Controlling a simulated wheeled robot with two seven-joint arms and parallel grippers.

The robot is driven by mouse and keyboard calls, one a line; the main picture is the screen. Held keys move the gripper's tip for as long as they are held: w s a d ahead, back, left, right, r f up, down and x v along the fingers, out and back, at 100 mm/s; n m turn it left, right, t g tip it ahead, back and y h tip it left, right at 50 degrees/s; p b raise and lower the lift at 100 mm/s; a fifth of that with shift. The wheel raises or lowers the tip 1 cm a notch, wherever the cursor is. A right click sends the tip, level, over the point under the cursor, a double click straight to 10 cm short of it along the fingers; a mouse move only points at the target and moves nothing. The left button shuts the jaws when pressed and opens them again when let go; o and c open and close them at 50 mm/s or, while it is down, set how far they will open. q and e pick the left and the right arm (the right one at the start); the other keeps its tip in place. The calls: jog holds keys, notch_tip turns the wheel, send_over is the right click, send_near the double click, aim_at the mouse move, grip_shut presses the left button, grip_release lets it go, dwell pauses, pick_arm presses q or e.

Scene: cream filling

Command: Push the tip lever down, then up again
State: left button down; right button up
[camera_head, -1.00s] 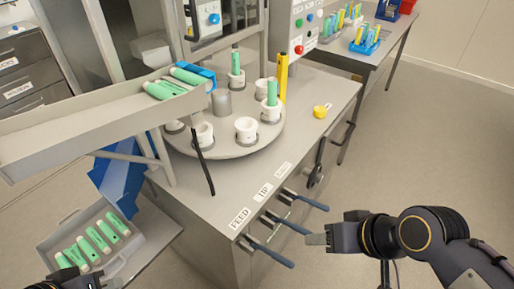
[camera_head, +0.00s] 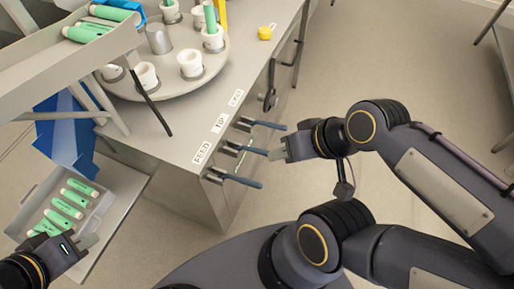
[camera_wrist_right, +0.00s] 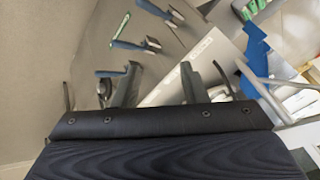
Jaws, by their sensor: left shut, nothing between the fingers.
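The tip lever (camera_head: 252,150) is the middle of three blue-handled levers on the bench's front side, below the TIP label (camera_head: 219,126). Its handle sticks out at about the same slant as its neighbours. My right gripper (camera_head: 276,154) is at the handle's outer end; I cannot tell whether it touches. In the right wrist view its two fingers (camera_wrist_right: 160,72) stand well apart with nothing seen gripped, and the tip lever (camera_wrist_right: 128,45) shows beyond them. My left gripper (camera_head: 78,245) is shut and empty at lower left, by the tube tray.
The feed lever (camera_head: 235,180) and the third lever (camera_head: 264,124) flank the tip lever closely. A tray (camera_head: 108,211) holds several green tubes. A round turntable (camera_head: 205,83) with white cups is on the bench. The floor right of the levers is clear.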

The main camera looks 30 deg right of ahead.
jog(key=w+f+n+g+h+b, duration=0.1)
jog(key=w+f+n+g+h, duration=0.1)
jog(key=w+f+n+g, duration=0.3)
jog(key=n+g+h+b, duration=0.1)
jog(key=n+g+h, duration=0.2)
jog(key=n+h, duration=0.25)
send_near(262, 151)
jog(key=f, duration=0.1)
jog(key=shift+m+h, duration=0.45)
jog(key=x, duration=0.8)
jog(key=shift+s+a+b, duration=0.15)
jog(key=shift+a+b, duration=0.1)
jog(key=shift+b, duration=0.05)
grip_shut()
